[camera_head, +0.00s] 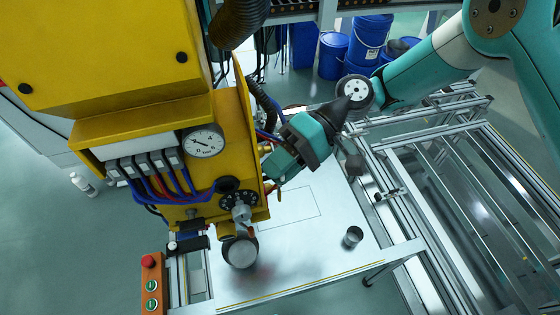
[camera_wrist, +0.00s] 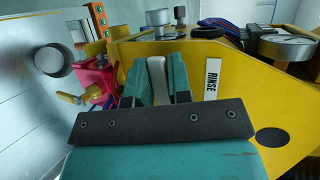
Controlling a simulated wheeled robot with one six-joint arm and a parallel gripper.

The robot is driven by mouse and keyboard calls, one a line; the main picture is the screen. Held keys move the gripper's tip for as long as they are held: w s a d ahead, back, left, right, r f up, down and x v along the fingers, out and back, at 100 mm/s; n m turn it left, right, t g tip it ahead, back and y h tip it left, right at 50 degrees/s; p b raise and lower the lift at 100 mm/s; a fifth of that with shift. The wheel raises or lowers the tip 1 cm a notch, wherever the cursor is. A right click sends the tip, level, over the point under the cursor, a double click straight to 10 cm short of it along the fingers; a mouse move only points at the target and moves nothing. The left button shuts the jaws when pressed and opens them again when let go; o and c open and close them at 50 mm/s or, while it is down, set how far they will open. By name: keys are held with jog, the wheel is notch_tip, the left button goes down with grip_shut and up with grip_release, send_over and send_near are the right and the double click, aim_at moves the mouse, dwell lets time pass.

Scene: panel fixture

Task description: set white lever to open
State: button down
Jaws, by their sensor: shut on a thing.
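The white lever (camera_wrist: 157,78) shows in the wrist view, between the two teal fingers of my gripper (camera_wrist: 159,70), which is shut on it. The lever stands against the yellow panel (camera_wrist: 222,62), left of a label reading RINSE (camera_wrist: 211,79). Its lower part and mount are hidden by the fingers and the dark gripper bar. In the head view my gripper (camera_head: 275,165) reaches the right side of the yellow fixture (camera_head: 110,50); the white lever cannot be made out there.
A gauge (camera_head: 203,141) and blue hoses are on the fixture front. A small metal cup (camera_head: 352,237) stands on the bench plate (camera_head: 310,260), which has bare room around it.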

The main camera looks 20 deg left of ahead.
jog(key=shift+w+r+m, duration=0.1)
jog(key=shift+r+m, duration=0.2)
dwell(0.4)
jog(key=c, duration=1.1)
grip_release()
jog(key=shift+f, duration=0.1)
